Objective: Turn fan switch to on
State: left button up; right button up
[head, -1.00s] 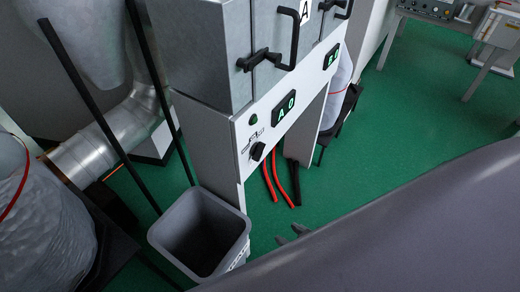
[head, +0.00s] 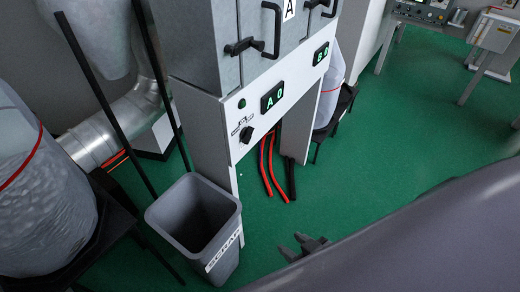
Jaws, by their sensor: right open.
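A black rotary knob (head: 246,134), which looks like the fan switch, sits low on the white front panel (head: 235,106) of the grey cabinet, beside a small printed label. A round green light or button (head: 242,103) is above it. The knob's exact setting is too small to tell. My right gripper (head: 292,246) is open and empty at the bottom centre, below and to the right of the knob and well apart from it. Part of it is hidden behind my large grey body part. My left gripper is not in view.
A grey bin (head: 163,215) labelled SCRAP stands below the panel at left. Displays reading A 0 (head: 272,97) and B 0 (head: 321,54) are on the panel. Door handles (head: 240,47) stick out above. Red and black hoses (head: 267,180) hang beneath.

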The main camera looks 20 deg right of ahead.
aim_at(246, 134)
jog(key=k+u, duration=0.15)
jog(key=u, duration=0.2)
jog(key=k+u, duration=0.2)
jog(key=u, duration=0.15)
jog(key=l+u, duration=0.45)
jog(key=l, duration=3.15)
